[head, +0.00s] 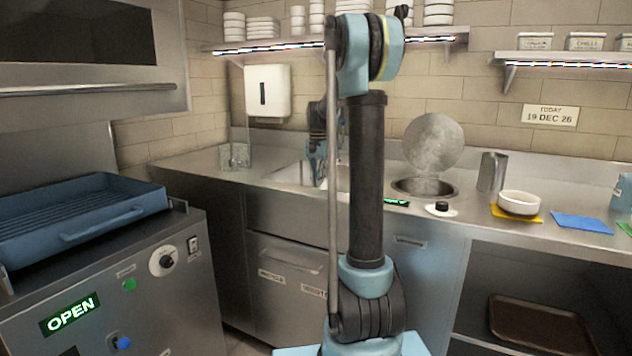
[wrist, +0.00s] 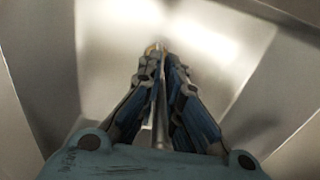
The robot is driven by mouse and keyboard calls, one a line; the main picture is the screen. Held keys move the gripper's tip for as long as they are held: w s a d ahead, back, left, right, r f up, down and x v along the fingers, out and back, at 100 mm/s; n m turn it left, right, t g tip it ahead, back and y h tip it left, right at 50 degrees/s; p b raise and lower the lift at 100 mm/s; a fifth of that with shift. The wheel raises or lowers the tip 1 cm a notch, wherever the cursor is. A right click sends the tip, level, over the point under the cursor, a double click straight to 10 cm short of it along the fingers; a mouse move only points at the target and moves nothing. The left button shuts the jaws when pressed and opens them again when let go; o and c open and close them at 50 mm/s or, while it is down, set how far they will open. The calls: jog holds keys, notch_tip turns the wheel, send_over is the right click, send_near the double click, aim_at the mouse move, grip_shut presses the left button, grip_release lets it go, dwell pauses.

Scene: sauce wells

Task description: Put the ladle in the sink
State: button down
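My gripper (head: 317,172) is over the metal sink (head: 286,176) in the counter, left of my arm column in the head view. In the wrist view my gripper (wrist: 158,62) points down into a bare steel basin, which looks like the sink (wrist: 105,30). Its two blue-grey fingers are close together on either side of a thin metal rod, which looks like the handle of the ladle (wrist: 160,118). The ladle's bowl cannot be made out. Whether the ladle touches the basin cannot be told.
Right of the sink are a round well (head: 425,188) with a raised lid (head: 433,142), a steel container (head: 492,171) and a white bowl (head: 519,202). A clear box (head: 235,156) stands left of the sink. A blue tray (head: 75,215) sits on the left unit.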

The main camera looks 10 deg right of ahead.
jog(key=c, duration=1.8)
grip_release()
notch_tip(320, 180, up, 12)
jog(key=shift+r, duration=0.1)
jog(key=s+f, duration=0.1)
jog(key=s, duration=0.3)
jog(key=s+f+n, duration=0.1)
jog(key=s, duration=0.4)
jog(key=s+f+n, duration=0.1)
jog(key=s, duration=0.3)
jog(key=shift+s+d+f+t, duration=0.1)
jog(key=shift+s+t, duration=0.1)
jog(key=shift+t, duration=0.1)
jog(key=s+f+n, duration=0.1)
jog(key=s+f, duration=0.6)
jog(key=s, duration=0.2)
jog(key=s+f+n+t, duration=0.1)
jog(key=s+f+n, duration=0.1)
jog(key=s+f, duration=0.6)
jog(key=s+f+n, duration=0.2)
jog(key=s+f, duration=0.6)
jog(key=s, duration=0.3)
jog(key=shift+f, duration=0.2)
jog(key=shift+o, duration=0.5)
